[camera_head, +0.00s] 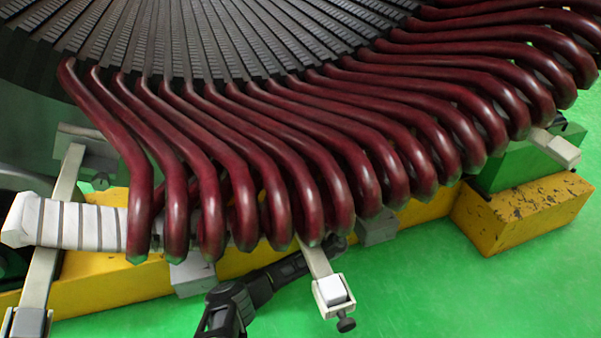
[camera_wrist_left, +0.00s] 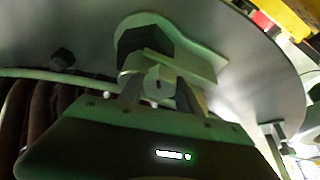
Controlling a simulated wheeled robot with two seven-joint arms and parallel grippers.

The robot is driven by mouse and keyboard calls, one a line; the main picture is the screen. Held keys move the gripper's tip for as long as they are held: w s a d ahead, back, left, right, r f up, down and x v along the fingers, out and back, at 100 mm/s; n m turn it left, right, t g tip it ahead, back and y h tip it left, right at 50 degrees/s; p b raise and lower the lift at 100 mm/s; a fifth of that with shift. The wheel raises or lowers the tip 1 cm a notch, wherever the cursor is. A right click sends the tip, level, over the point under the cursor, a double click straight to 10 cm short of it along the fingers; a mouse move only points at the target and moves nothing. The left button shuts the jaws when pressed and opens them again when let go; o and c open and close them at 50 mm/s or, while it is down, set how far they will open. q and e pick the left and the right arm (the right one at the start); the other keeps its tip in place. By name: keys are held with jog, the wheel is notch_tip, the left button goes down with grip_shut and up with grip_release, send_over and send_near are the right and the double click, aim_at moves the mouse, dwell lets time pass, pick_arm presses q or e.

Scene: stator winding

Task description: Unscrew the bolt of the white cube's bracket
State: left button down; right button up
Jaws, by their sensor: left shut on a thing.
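A white cube (camera_head: 333,290) sits in a pale bracket at the lower end of a flat bar, below the dark red coils in the head view. A dark knobbed bolt (camera_head: 345,324) sticks out below it. My left arm comes from the bottom, and its gripper end passes under the coils, where its fingertips are hidden. In the left wrist view my left gripper (camera_wrist_left: 158,88) is shut on a small part, apparently a bolt, beside a dark hexagonal head (camera_wrist_left: 143,42) and a pale bracket (camera_wrist_left: 195,66). The grip itself is partly hidden. My right gripper is not in view.
Dark red coils (camera_head: 290,150) hang close above my left arm. A yellow beam (camera_head: 110,280) lies behind it. Other clamp bars stand at left (camera_head: 40,275) and right (camera_head: 556,148). In the wrist view a grey plate (camera_wrist_left: 245,60) lies close by. Green floor is open at lower right.

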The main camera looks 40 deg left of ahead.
pick_arm(q)
jog(key=shift+n+g+y, duration=0.15)
jog(key=shift+n+g, duration=0.5)
jog(key=shift+n, duration=0.7)
jog(key=shift+n+g+y, duration=0.15)
jog(key=shift+n+g, duration=0.5)
jog(key=shift+n, duration=0.7)
jog(key=c, duration=0.8)
grip_release()
jog(key=shift+c, duration=0.2)
